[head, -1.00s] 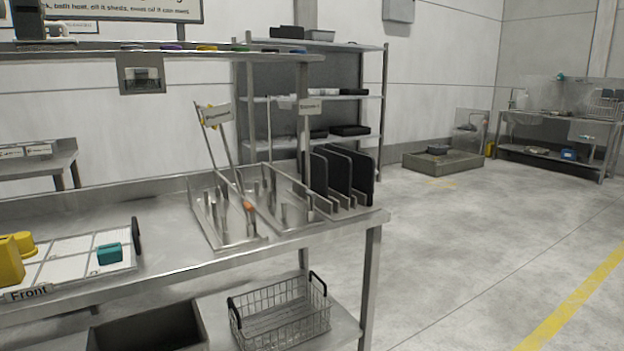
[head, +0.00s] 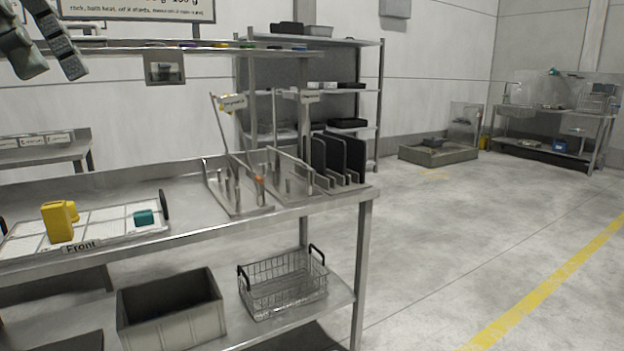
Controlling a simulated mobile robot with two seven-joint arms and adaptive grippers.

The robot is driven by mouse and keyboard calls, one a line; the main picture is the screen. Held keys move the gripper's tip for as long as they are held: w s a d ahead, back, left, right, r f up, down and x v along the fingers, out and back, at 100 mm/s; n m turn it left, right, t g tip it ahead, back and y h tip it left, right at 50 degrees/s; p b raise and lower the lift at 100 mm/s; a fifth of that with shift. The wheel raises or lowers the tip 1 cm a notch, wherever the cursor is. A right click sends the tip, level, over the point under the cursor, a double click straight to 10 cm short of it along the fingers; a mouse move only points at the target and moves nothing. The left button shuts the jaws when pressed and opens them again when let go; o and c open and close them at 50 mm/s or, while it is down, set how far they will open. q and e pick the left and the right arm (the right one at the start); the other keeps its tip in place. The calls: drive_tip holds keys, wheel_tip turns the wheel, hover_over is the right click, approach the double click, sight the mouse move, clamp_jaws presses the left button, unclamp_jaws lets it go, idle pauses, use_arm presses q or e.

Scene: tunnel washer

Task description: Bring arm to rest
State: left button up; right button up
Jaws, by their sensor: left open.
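My left gripper (head: 52,58) is at the upper left of the head view, raised well above the steel table (head: 120,245). Its two dark grey fingers are spread apart with nothing between them. It touches nothing that I can see. The rest of the left arm is mostly outside the frame. My right gripper is not in view.
Slotted steel racks (head: 238,208) stand at the table's right end. A grey bin (head: 172,325) and a wire basket (head: 283,285) sit below. Floor to the right is clear.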

use_arm(q)
drive_tip(key=w+a+f+n+t+h, duration=0.2)
drive_tip(key=w+a+f+t+h, duration=0.5)
drive_tip(key=w+a+f+t, duration=0.65)
drive_tip(key=w+a+f+n+t+y, duration=0.1)
drive_tip(key=a+f+n+y, duration=0.4)
drive_tip(key=f, duration=0.7)
drive_tip(key=w+a+f+n+t+y, duration=0.1)
drive_tip(key=a+f+n+t+y, duration=0.15)
drive_tip(key=a+f+y, duration=0.65)
drive_tip(key=s+d+f+n+g+y, duration=0.1)
drive_tip(key=s+d+f+g, duration=0.15)
drive_tip(key=f, duration=0.55)
drive_tip(key=s+d+f+n+g, duration=0.2)
drive_tip(key=s+f, duration=0.2)
drive_tip(key=f, duration=0.5)
drive_tip(key=s+d+f+n+g+y, duration=0.1)
drive_tip(key=s+d+f+g, duration=0.25)
drive_tip(key=f, duration=0.45)
drive_tip(key=s+d+f+m+g+h, duration=0.1)
drive_tip(key=s+d+f+g+h, duration=0.2)
drive_tip(key=s+d+f+g, duration=0.4)
drive_tip(key=s+d+f, duration=0.8)
drive_tip(key=s+d, duration=0.3)
drive_tip(key=d, duration=0.1)
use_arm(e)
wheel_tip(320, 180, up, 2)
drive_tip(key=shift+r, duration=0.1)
use_arm(q)
drive_tip(key=shift+m, duration=0.25)
